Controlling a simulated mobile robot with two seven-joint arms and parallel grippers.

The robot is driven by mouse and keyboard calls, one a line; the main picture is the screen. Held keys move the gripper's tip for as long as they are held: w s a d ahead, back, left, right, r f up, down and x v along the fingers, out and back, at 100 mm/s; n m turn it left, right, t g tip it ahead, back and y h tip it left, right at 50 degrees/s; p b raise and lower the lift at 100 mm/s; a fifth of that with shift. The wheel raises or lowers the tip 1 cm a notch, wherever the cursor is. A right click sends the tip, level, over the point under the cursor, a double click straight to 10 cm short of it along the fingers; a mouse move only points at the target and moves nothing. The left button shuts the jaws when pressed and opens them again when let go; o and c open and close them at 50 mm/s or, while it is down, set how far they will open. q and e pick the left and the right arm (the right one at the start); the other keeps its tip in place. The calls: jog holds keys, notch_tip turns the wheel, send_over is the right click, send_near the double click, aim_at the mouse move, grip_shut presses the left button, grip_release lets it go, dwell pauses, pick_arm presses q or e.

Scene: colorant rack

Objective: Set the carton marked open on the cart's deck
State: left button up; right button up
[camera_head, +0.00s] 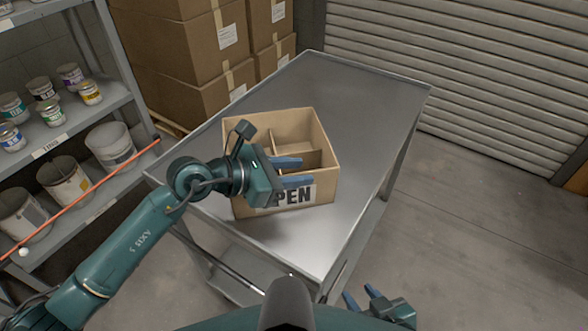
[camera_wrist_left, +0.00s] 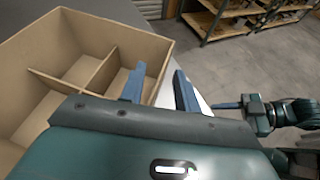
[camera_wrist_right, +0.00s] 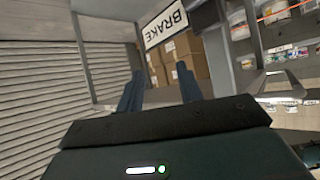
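The open-topped brown carton (camera_head: 328,165) with inner dividers and a label reading "PEN", its first letter hidden by my gripper, appears to sit upright on the grey metal cart's deck (camera_head: 355,95). My left gripper (camera_head: 300,173) is over the carton's near side, partly covering the label. In the left wrist view its fingers (camera_wrist_left: 160,88) are apart, one over the carton's inside (camera_wrist_left: 85,70) and one beyond its wall; I cannot tell whether they touch it. My right gripper (camera_head: 362,296) is open and empty, low beside the cart's near end. It also shows in the right wrist view (camera_wrist_right: 158,92).
A shelf (camera_head: 95,125) with paint cans and buckets stands left, crossed by an orange bar (camera_head: 75,200). Stacked boxes (camera_head: 190,50) and a roller shutter (camera_head: 480,80) are behind. A BRAKE sign (camera_wrist_right: 165,23) shows in the right wrist view. The deck's far half is clear.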

pick_arm(q)
jog(key=b+v, duration=0.2)
jog(key=v, duration=1)
jog(key=shift+r, duration=0.1)
